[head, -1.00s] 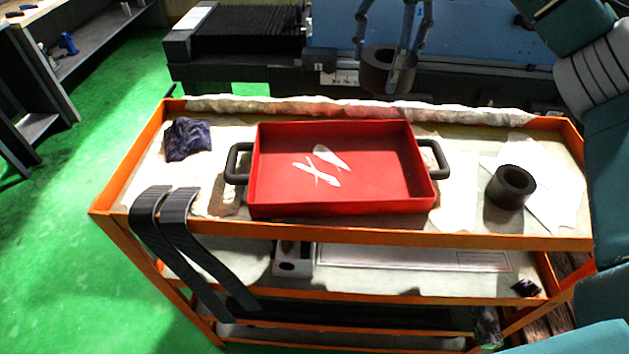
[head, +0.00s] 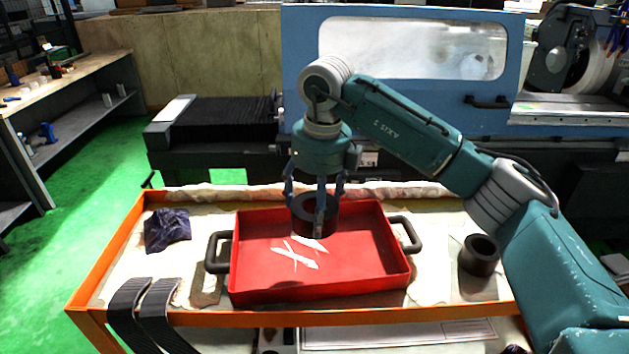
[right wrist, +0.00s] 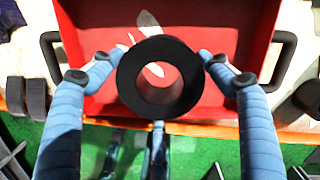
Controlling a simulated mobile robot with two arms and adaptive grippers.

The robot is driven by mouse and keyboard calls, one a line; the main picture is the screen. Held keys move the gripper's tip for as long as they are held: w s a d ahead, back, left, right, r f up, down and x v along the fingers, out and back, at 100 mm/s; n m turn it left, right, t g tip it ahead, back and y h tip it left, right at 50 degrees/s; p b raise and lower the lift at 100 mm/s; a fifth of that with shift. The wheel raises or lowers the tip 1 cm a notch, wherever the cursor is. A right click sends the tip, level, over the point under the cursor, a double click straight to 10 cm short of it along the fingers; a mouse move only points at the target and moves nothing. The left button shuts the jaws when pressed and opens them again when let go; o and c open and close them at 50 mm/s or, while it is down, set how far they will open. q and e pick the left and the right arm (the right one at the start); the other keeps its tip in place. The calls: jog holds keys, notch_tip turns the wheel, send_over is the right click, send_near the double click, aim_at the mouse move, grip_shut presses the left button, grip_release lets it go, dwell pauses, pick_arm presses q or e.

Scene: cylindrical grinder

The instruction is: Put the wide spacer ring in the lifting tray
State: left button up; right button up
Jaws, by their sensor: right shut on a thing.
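My right gripper (head: 316,208) is shut on a dark ring (head: 306,220) and holds it over the red lifting tray (head: 268,290). The right wrist view shows the ring (right wrist: 134,88) end-on between my blue fingers, with the red tray floor behind it. I cannot tell whether the ring touches the tray floor. The tray has black side handles and a white mark inside. A second dark ring (head: 478,262) sits on the cart top to the right of the tray. My left gripper is out of view.
The tray stands on an orange-edged cart (head: 110,245). A dark crumpled cloth (head: 166,229) lies left of it, and dark straps (head: 142,305) hang over the cart's front edge. A blue machine (head: 400,100) stands behind.

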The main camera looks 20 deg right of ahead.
notch_tip(320, 180, down, 4)
jog(key=shift+w+f+p, duration=0.15)
jog(key=shift+f+p, duration=0.05)
jog(key=shift+p, duration=0.25)
jog(key=shift+a+f+p, duration=0.1)
jog(key=shift+f+p, duration=0.5)
jog(key=shift+f, duration=1.5)
jog(key=o, duration=1.9)
jog(key=shift+s+f, duration=0.2)
jog(key=shift+s, duration=0.05)
jog(key=shift+o, duration=0.2)
